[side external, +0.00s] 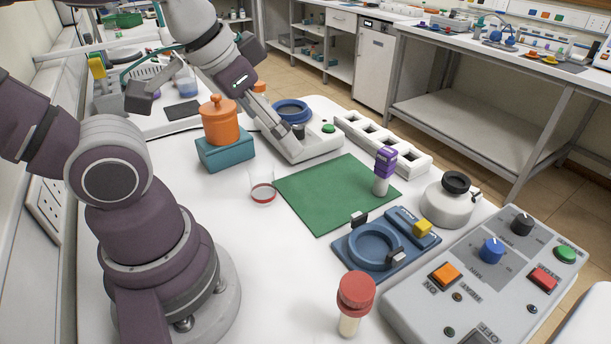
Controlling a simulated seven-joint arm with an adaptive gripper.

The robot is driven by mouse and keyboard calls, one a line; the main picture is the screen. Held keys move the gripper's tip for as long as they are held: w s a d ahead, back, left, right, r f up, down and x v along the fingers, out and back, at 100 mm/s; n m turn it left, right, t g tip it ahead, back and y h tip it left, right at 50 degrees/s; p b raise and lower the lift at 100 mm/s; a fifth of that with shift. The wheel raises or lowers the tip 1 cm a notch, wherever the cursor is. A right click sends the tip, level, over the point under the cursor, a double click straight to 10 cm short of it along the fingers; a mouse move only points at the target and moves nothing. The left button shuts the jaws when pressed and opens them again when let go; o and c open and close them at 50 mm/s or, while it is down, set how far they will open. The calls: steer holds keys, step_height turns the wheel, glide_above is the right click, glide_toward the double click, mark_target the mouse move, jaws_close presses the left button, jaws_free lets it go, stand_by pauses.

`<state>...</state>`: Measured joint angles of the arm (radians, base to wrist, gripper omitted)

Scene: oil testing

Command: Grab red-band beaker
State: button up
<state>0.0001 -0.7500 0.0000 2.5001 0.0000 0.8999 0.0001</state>
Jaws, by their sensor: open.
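The red-band beaker (263,191) is a small clear vessel with a red ring low on it. It stands upright on the white table, just left of the green mat (325,195). My gripper (216,127) is open, its two fingers spread wide, behind and above the beaker and apart from it. One finger points to the left; the other slants down over the white device at the back. Nothing shows between the fingers that I can tell is held.
An orange lidded jar (220,122) on a teal block (226,152) stands close behind the beaker. A purple-capped vial (384,170), blue ring fixture (374,246), red-capped bottle (354,300) and grey control panel (490,280) stand to the right. Table left of the beaker is clear.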

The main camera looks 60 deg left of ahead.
steer(key=shift+c, duration=1.3)
steer(key=n+g, duration=0.6)
steer(key=n, duration=1.1)
glide_toward(262, 181)
steer(key=a+f, duration=0.1)
steer(key=a, duration=0.1)
steer(key=shift+n, duration=0.3)
steer(key=f, duration=1.1)
steer(key=shift+w+a, duration=0.1)
steer(key=shift+w, duration=0.2)
steer(key=shift+r, duration=0.1)
steer(key=c, duration=1.2)
